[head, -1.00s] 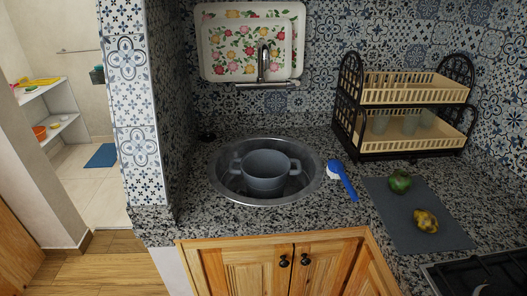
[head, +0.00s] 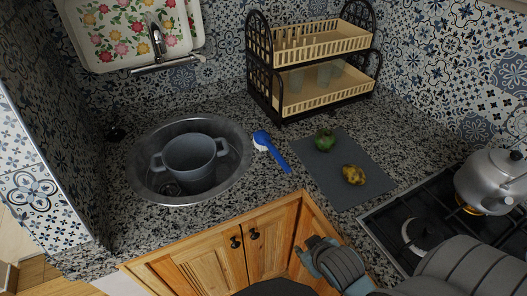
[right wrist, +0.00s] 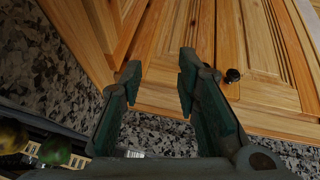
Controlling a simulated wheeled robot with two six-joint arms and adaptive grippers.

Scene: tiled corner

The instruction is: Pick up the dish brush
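The dish brush (head: 272,151) lies on the granite counter, between the sink and the dark mat. It has a blue handle and a white bristle side near the sink rim. My right gripper (head: 312,258) is in front of the wooden cabinet doors, below and to the right of the brush, apart from it. In the right wrist view its two fingers (right wrist: 160,75) are spread with nothing between them, and the brush does not show there. My left gripper is not in the head view.
A grey pot (head: 190,160) stands in the round metal sink (head: 146,188). A green fruit and a yellow fruit (head: 353,174) lie on the dark mat (head: 345,196). A dish rack (head: 320,98) stands behind. A kettle (head: 490,178) is on the stove at right. Cabinet doors (head: 220,262) are below.

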